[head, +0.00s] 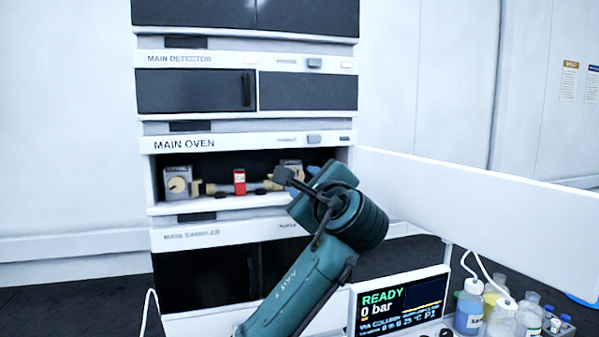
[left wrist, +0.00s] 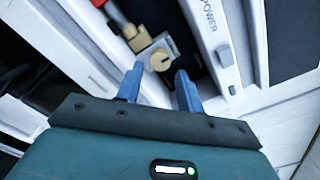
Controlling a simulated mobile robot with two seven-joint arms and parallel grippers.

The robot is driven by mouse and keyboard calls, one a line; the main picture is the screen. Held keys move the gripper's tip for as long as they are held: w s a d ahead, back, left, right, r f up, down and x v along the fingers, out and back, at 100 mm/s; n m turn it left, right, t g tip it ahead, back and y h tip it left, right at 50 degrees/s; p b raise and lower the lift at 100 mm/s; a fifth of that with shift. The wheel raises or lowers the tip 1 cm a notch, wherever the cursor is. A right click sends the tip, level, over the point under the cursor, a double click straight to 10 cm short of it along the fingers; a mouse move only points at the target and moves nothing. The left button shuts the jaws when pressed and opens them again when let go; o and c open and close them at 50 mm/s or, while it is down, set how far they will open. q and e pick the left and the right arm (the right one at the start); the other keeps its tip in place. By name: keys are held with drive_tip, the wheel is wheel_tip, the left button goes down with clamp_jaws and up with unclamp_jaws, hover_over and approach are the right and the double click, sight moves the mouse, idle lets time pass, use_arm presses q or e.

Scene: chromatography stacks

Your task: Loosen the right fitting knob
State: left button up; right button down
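The right fitting knob (left wrist: 160,61) is a round brass-coloured knob on a grey metal block (left wrist: 157,47) inside the oven, seen in the left wrist view. My left gripper (left wrist: 158,80) has its two blue fingers apart, with the knob lying just beyond the gap between them. The fingers look empty, and I cannot tell whether they touch the block. In the head view my left wrist hides the right knob; only the top of its block (head: 291,163) shows. The left fitting knob (head: 177,184) is in plain view at the oven's left side. My right gripper is out of view.
The oven bay (head: 277,202) is open, with a red-labelled part (head: 239,182) in its middle. The open white door panel (head: 470,200) stretches to the right. A display (head: 400,303) reads READY and 0 bar. Bottles (head: 468,312) stand at the lower right.

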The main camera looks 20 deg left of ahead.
sight(298, 177)
use_arm(q)
drive_tip(key=x, duration=0.4)
drive_tip(key=shift+w+a+p, duration=0.1)
drive_tip(key=shift+w+p, duration=0.05)
drive_tip(key=shift+p, duration=0.25)
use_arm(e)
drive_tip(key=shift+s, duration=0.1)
use_arm(q)
drive_tip(key=c, duration=0.7)
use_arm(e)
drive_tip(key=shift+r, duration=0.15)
